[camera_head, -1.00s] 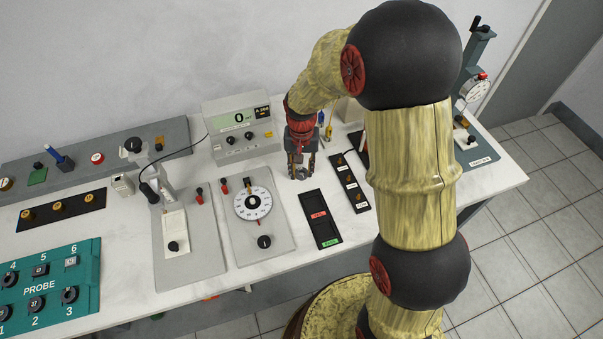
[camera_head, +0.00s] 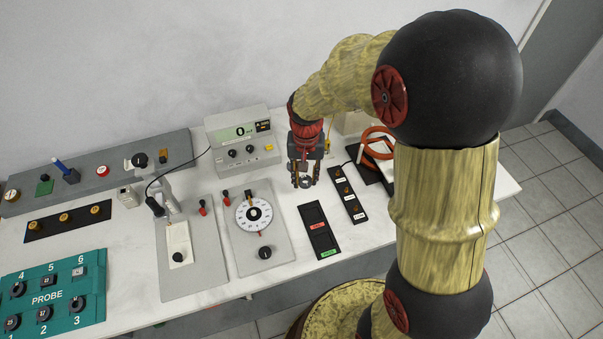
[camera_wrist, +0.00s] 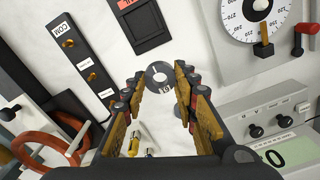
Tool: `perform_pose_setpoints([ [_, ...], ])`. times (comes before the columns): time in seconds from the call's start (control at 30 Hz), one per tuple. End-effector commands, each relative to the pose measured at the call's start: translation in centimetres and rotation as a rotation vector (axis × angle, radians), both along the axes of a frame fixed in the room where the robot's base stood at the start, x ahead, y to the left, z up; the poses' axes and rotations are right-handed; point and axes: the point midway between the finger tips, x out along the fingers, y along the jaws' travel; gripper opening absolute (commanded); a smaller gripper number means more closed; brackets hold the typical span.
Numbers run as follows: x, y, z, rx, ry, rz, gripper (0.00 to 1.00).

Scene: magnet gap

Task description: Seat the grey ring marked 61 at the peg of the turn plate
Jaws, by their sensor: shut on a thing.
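My gripper (camera_head: 303,179) is shut on the grey ring marked 61 (camera_head: 307,184), near the middle of the bench. In the wrist view the flat ring (camera_wrist: 149,74) lies between the fingertips (camera_wrist: 160,88), and its number looks upside down. The ring's hole shows white bench through it. The turn plate (camera_head: 243,216), a white dial with degree marks and a dark centre, is left of my gripper in the head view. It also shows at the upper right of the wrist view (camera_wrist: 240,22). The ring is apart from it.
A black tray with red and green labels (camera_head: 318,240) lies in front of my gripper. A black terminal strip (camera_head: 348,196) and an orange-red ring (camera_head: 364,146) are on the right. A meter (camera_head: 241,140) stands behind the dial. The teal PROBE box (camera_head: 55,288) is at front left.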

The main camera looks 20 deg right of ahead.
Motion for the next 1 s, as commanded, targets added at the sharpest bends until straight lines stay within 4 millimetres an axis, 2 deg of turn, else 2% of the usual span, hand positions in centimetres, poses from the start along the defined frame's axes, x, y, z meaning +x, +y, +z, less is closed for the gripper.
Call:
perform_pose_setpoints([
  [0.03, -0.9, 0.0, 1.5, 0.000, -0.002, 0.000, 0.03],
  [0.07, -1.4, 0.0, 2.1, 0.000, -0.002, 0.000, 0.03],
  [0.2, -4.4, 0.0, 3.0, 0.000, 0.000, 0.000, 0.03],
  [0.4, -7.6, 0.0, 4.3, 0.000, 0.000, 0.000, 0.03],
  [0.7, -9.8, 0.3, 5.2, 0.000, 0.001, 0.008, 0.03],
  [0.87, -10.6, 2.2, 5.1, 0.000, 0.003, 0.065, 0.03],
  [1.0, -10.3, 5.5, 4.6, -0.001, 0.004, 0.156, 0.03],
])
